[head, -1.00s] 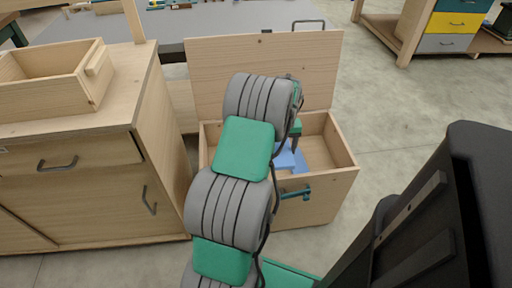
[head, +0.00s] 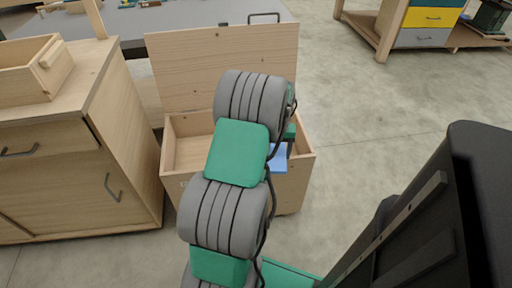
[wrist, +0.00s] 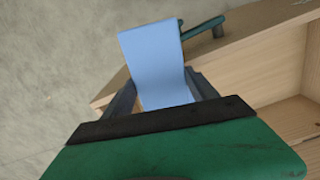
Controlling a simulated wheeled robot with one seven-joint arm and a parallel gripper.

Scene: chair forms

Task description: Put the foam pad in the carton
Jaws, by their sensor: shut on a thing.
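The foam pad (wrist: 152,55) is a light blue flat piece, standing out from between the fingers in the wrist view. My gripper (wrist: 163,92) is shut on it. In the head view the pad (head: 279,158) shows as a small blue patch beside my arm, at the right part of an open wooden chest. I see no carton that I can make out for certain.
A wooden cabinet (head: 70,185) with an open box (head: 25,85) on top stands left. The floor (head: 380,110) to the right is clear.

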